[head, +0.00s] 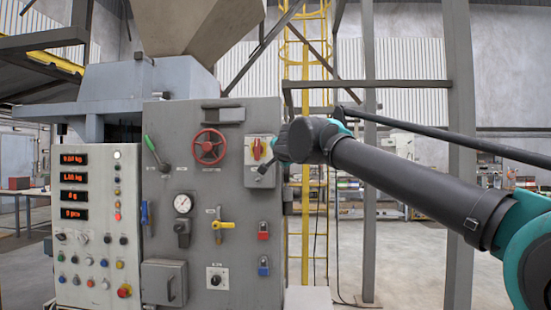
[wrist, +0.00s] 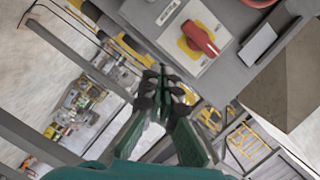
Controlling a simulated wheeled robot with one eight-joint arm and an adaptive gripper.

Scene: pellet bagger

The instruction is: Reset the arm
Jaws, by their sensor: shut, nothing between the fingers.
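My arm reaches in from the right in the head view, its wrist end beside the right edge of the grey machine panel (head: 218,265). My gripper (wrist: 163,90) shows in the wrist view with its dark fingertips together and nothing between them. A red rotary switch (head: 257,149) on a yellow plate is close to the wrist end. It also shows in the wrist view (wrist: 201,38), above and to the right of the fingertips. The fingertips appear apart from the switch. In the head view the gripper is small and partly hidden by the wrist.
The panel carries a red handwheel (head: 209,147), a green-knobbed lever (head: 156,153), a yellow valve handle (head: 223,225) and red and blue padlocks (head: 263,231). A control box with red displays (head: 74,186) is at left. A yellow ladder (head: 306,235) and grey post (head: 369,230) stand behind my arm.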

